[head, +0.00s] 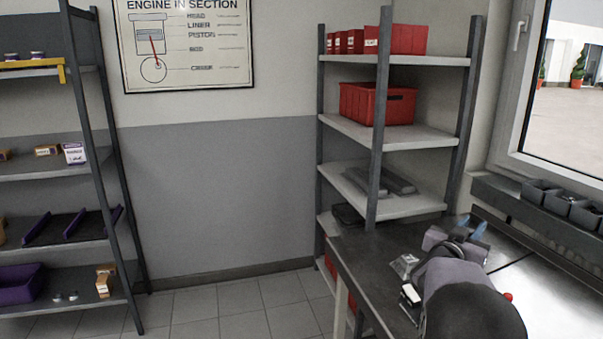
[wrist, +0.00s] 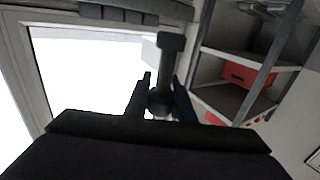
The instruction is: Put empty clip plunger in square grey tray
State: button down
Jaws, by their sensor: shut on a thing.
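My gripper (head: 470,228) is over the dark bench at lower right in the head view, its blue fingers pointing toward the back right. In the wrist view my gripper (wrist: 161,92) is shut on a dark plunger-like part (wrist: 170,62), with a rounded end between the fingers and a wider block at its far end. I take this to be the clip plunger. In the head view it is mostly hidden or too small to make out. Small grey trays (head: 541,193) stand on the window ledge to the right, apart from my gripper. I cannot tell which one is square.
The bench (head: 372,262) holds a small clear packet (head: 403,265) left of my arm. A grey shelf rack (head: 415,133) with red bins (head: 377,103) stands behind it. Another rack (head: 55,170) is at far left. The window (head: 562,100) rises above the ledge.

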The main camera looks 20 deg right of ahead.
jog(key=w+a+f+n+t+y, duration=0.3)
jog(key=w+a+n+t+y, duration=0.25)
jog(key=a, duration=0.55)
jog(key=a+f+n+t+y, duration=0.4)
jog(key=a+f+n+y, duration=0.2)
jog(key=a+f+y, duration=0.6)
jog(key=s+a+f+n+g+y+p, duration=0.1)
jog(key=s+a+f+n+y, duration=0.2)
jog(key=s+a+f, duration=0.4)
jog(key=s+a+f+n+g+y+p, duration=0.1)
jog(key=s+a+f+n+y, duration=0.2)
jog(key=s+a+f, duration=0.5)
jog(key=shift+s+a+f+y, duration=0.15)
jog(key=shift+a+f+y, duration=0.7)
jog(key=shift+a, duration=2.35)
jog(key=shift+f+n+g+h, duration=0.25)
jog(key=shift+f+h, duration=0.05)
jog(key=shift+f, duration=0.05)
